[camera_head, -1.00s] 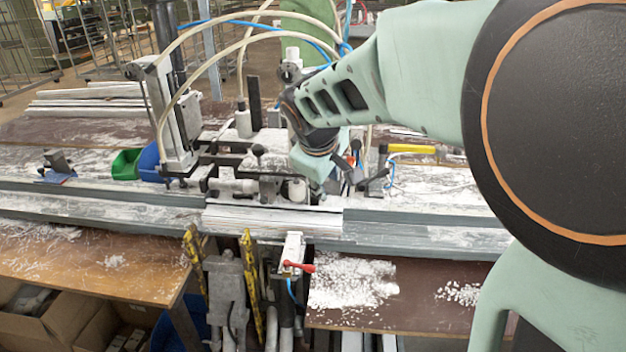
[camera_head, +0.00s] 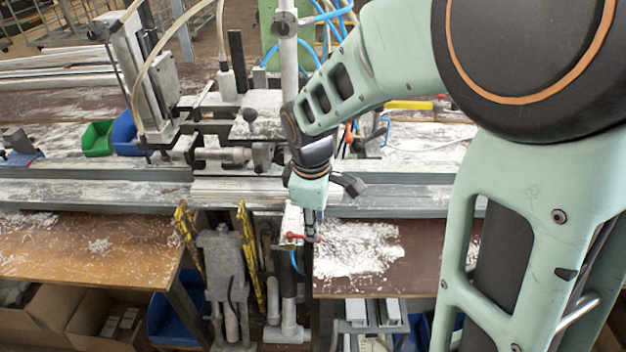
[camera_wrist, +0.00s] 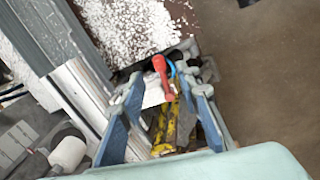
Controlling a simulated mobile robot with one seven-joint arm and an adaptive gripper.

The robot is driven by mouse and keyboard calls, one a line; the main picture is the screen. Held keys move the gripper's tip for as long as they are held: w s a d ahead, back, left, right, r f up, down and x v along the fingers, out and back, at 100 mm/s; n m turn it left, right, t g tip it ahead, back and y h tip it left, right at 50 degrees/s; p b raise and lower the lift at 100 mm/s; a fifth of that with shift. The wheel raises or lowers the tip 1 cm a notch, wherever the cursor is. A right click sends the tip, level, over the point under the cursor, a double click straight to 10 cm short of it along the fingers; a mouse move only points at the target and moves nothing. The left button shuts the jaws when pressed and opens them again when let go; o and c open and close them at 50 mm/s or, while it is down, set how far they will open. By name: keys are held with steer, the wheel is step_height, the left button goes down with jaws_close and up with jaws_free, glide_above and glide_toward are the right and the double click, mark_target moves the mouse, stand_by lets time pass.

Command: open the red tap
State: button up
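The red tap (camera_head: 296,236) sits on a light metal fitting at the front of the bench, below the rail, with a blue hose under it. My gripper (camera_head: 312,232) points down right at the tap in the head view and hides part of it. In the wrist view the red tap handle (camera_wrist: 161,68) shows ahead, between the two blue-grey fingers of my gripper (camera_wrist: 166,92). The fingers stand apart with a gap on both sides of the handle. I cannot tell how far the fingertips are from it.
A long metal rail (camera_head: 90,192) runs across the bench behind the tap. Yellow-and-black striped posts (camera_head: 250,255) stand left of it. White chips (camera_head: 355,248) lie on the brown board to the right. The clamp machine (camera_head: 245,125) stands behind the rail.

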steer(key=f, duration=0.5)
steer(key=shift+w+d+f, duration=0.1)
steer(key=shift+w, duration=0.3)
jaws_close()
